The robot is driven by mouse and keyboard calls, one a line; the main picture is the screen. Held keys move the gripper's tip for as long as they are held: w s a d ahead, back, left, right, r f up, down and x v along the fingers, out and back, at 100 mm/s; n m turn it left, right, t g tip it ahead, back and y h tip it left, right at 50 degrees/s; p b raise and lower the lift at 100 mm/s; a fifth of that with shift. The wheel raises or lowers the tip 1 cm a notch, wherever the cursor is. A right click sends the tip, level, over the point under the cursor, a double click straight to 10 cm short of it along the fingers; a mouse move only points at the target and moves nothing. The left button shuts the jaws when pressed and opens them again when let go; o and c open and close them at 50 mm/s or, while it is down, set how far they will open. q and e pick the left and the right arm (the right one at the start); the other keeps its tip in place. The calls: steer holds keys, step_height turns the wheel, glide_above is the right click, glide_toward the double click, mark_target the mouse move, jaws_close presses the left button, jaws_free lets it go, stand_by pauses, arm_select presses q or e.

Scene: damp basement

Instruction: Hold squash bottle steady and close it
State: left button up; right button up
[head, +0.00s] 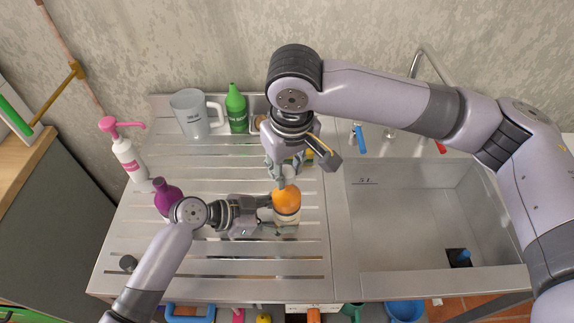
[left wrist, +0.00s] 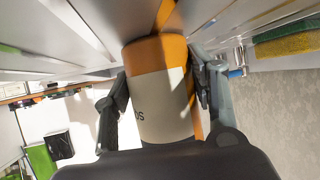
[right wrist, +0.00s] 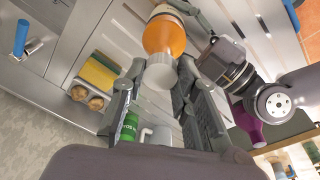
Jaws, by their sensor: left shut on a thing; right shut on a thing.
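The squash bottle (head: 286,200) is orange with a pale label and stands upright on the slatted drainboard. My left gripper (head: 280,225) is shut around its labelled body; the left wrist view shows a finger on each side of the label (left wrist: 163,105). My right gripper (head: 283,181) points down from above, directly over the bottle's top. In the right wrist view its fingertips are shut on a white cap (right wrist: 160,72), lined up with the orange shoulder of the bottle (right wrist: 165,36). The bottle's neck is hidden behind the cap, so I cannot tell whether the cap touches it.
A purple bottle (head: 166,196) stands close to my left arm. A grey measuring jug (head: 192,115), a green bottle (head: 236,110) and a yellow-green sponge (right wrist: 98,73) are along the back. A pump bottle (head: 127,155) is at left. The sink basin (head: 430,210) lies right.

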steer(key=shift+f, duration=0.1)
steer(key=shift+f, duration=0.45)
steer(key=shift+f, duration=0.25)
stand_by(0.4)
arm_select(q)
steer(key=o, duration=0.6)
steer(key=shift+c, duration=0.2)
steer(key=c, duration=0.8)
arm_select(e)
steer(key=o, duration=0.8)
steer(key=shift+c, duration=0.2)
